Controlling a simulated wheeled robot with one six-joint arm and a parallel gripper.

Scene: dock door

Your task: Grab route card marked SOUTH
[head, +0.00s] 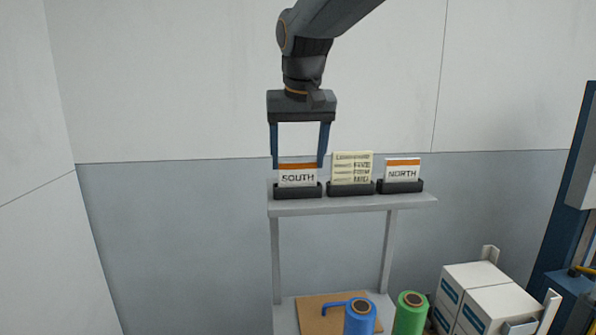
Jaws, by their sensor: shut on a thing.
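The SOUTH route card (297,178) is white with an orange top band and stands upright in a dark holder (298,192) at the left of the grey shelf. My gripper (298,165) points down over it, with one blue finger at each side edge of the card, shut on it. The card's lower edge is hidden in the holder. A NORTH card (403,171) with an orange band stands in the right holder (401,187).
A cream card with lines of print (351,168) stands in the middle holder (351,188), close to the right finger. Below the shelf top (350,205) are a blue roll (360,319), a green roll (410,317) and a brown board (312,313). White boxes (478,298) stand at lower right.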

